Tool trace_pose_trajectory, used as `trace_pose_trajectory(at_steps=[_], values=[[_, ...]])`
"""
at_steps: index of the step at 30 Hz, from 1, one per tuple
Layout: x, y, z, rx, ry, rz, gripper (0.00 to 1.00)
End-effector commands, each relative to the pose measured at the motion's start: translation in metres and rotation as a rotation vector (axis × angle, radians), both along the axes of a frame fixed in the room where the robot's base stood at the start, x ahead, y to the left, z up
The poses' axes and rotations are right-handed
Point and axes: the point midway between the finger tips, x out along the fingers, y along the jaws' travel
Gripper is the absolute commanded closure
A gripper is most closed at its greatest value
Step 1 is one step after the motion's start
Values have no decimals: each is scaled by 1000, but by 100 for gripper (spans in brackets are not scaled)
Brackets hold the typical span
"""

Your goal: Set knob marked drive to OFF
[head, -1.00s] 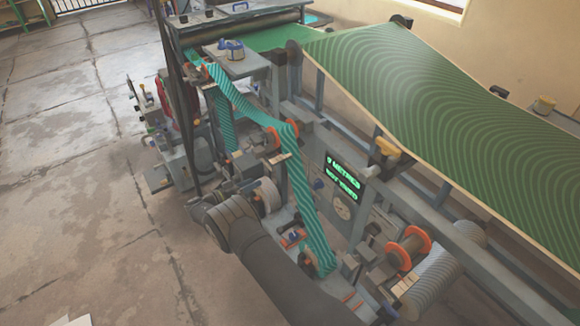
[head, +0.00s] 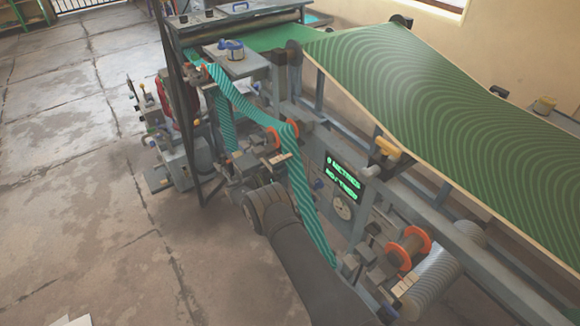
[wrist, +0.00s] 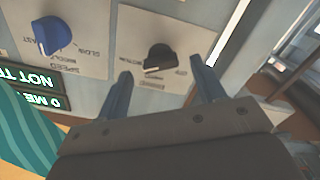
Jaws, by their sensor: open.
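In the wrist view a black knob (wrist: 159,57) with a pale pointer mark sits on a light label plate (wrist: 121,38). The plate is upside down in the picture and its small lettering is too blurred to read surely. The pointer mark appears toward the knob's lower left. My gripper (wrist: 160,66) is open, with one finger on each side of the knob in the picture. The fingers look apart from it; whether they touch cannot be told. In the head view my gripper and this knob are not clearly visible.
A blue knob (wrist: 52,35) on a plate lettered SPEED, SLOW and FAST is left of the black knob. A lit green display (head: 343,178) is close by. A teal striped web (head: 303,190) runs down beside my arm. An orange-flanged spool (head: 408,248) is at right.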

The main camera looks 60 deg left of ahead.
Motion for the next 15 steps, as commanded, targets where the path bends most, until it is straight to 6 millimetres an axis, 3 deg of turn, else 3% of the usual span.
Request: trace_pose_trajectory(at_steps=[6,15], values=[[23,0,0,0,-1,-1,37],[26,0,0,0,-1,1,37]])
